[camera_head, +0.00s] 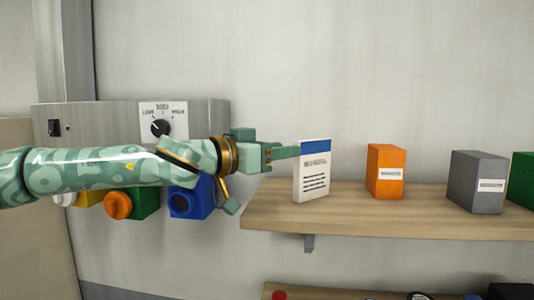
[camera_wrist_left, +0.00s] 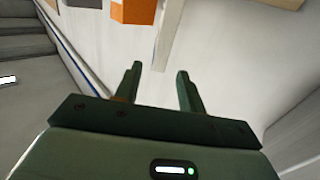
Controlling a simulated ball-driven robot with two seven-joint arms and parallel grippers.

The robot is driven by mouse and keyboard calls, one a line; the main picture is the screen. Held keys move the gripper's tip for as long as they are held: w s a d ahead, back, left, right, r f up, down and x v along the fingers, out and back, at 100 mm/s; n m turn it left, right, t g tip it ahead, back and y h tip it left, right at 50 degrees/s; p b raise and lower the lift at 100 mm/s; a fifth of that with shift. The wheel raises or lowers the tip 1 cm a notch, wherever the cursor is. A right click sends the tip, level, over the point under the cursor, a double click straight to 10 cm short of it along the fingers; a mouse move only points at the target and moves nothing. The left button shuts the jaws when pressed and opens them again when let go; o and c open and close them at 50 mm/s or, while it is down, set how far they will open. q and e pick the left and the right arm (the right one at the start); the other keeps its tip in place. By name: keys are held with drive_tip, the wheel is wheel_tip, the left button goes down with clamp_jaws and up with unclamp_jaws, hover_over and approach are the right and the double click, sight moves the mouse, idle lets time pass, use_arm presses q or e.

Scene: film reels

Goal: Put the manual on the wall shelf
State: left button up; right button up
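The manual (camera_head: 313,173) is a thin white upright slab with a blue band and dark text lines. It stands at the left end of the wooden wall shelf (camera_head: 400,219). My left gripper (camera_head: 297,151) points right, its fingertips at the manual's left edge. In the left wrist view its two fingers (camera_wrist_left: 158,70) are spread apart. A pale narrow strip, which looks like the manual seen edge-on (camera_wrist_left: 167,35), ends between the fingertips, with gaps on both sides. My right gripper is not in view.
An orange box (camera_head: 385,172), a grey box (camera_head: 477,184) and a green box (camera_head: 523,180) stand further right on the shelf. A grey wall panel (camera_head: 85,120) with a dial is behind my left arm. Coloured blocks, including a blue one (camera_head: 188,199), are below it.

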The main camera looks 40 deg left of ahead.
use_arm(q)
drive_tip(key=v, duration=0.3)
drive_tip(key=shift+b, duration=0.4)
drive_tip(key=shift+w, duration=0.15)
